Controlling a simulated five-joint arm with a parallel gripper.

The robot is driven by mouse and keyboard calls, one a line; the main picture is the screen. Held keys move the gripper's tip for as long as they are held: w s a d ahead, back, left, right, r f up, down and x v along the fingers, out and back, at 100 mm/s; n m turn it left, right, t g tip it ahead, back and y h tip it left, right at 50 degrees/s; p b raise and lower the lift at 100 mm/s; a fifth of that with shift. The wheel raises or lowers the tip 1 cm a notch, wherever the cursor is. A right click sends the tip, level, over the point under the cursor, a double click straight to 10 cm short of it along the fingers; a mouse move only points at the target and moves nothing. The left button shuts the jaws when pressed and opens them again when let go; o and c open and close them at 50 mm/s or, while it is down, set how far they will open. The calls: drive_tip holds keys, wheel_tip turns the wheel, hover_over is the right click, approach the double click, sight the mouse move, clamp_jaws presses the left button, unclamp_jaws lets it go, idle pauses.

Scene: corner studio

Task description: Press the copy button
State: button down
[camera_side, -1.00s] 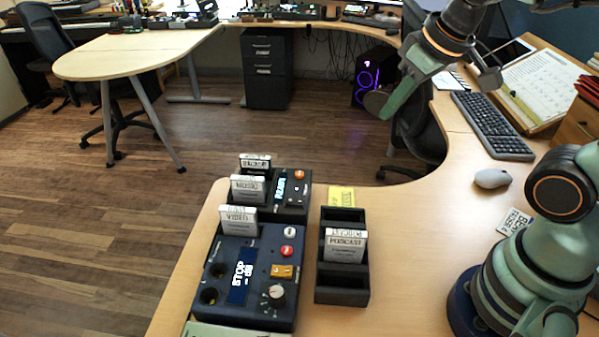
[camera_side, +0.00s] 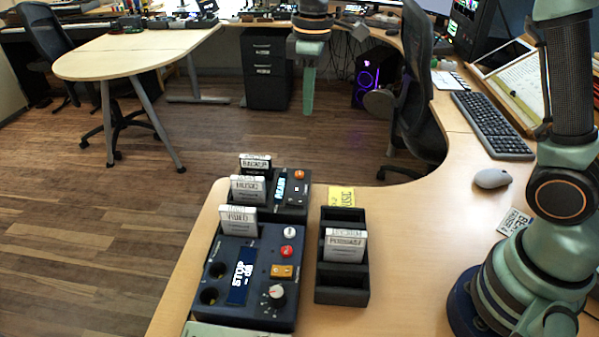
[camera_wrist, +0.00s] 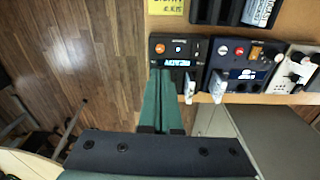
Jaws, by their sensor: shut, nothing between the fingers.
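A small dark unit (camera_side: 290,208) stands at the back of the desk edge, with a lit screen (camera_side: 281,184), an orange button (camera_side: 299,174) and a small white square (camera_side: 297,189). I cannot read which is the copy button. In the wrist view this small unit (camera_wrist: 196,50) lies just beyond my fingertips, its screen reading READY. Cartridges marked BACKUP (camera_side: 255,164) and MUSIC (camera_side: 248,190) stand in its slots. My gripper (camera_side: 307,111) is shut and empty, pointing down, high above and apart from the unit. The wrist view shows its green fingers (camera_wrist: 165,73) together.
A larger blue unit (camera_side: 262,254) with a STOP screen, buttons, a knob and a VIDEO cartridge (camera_side: 238,221) adjoins in front. A black rack (camera_side: 342,296) holds a PODCAST cartridge (camera_side: 345,246). A yellow note (camera_side: 342,196) lies behind it. Mouse (camera_side: 492,179) and keyboard (camera_side: 490,124) lie right.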

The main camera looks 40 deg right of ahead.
sight(301, 174)
drive_tip(key=shift+w+a+f+n+g, duration=0.15)
drive_tip(key=shift+w+a+f+n, duration=0.1)
drive_tip(key=shift+w+f, duration=0.2)
drive_tip(key=shift+w+a+f+n+g, duration=0.2)
drive_tip(key=shift+w+f, duration=0.1)
drive_tip(key=shift+f, duration=0.1)
wheel_tip(301, 174, down, 14)
drive_tip(key=shift+f, duration=0.1)
idle(0.4)
drive_tip(key=shift+s+f, duration=0.1)
drive_tip(key=shift+f, duration=0.85)
drive_tip(key=shift+r, duration=0.1)
wheel_tip(301, 174, up, 15)
drive_tip(key=shift+w, duration=0.35)
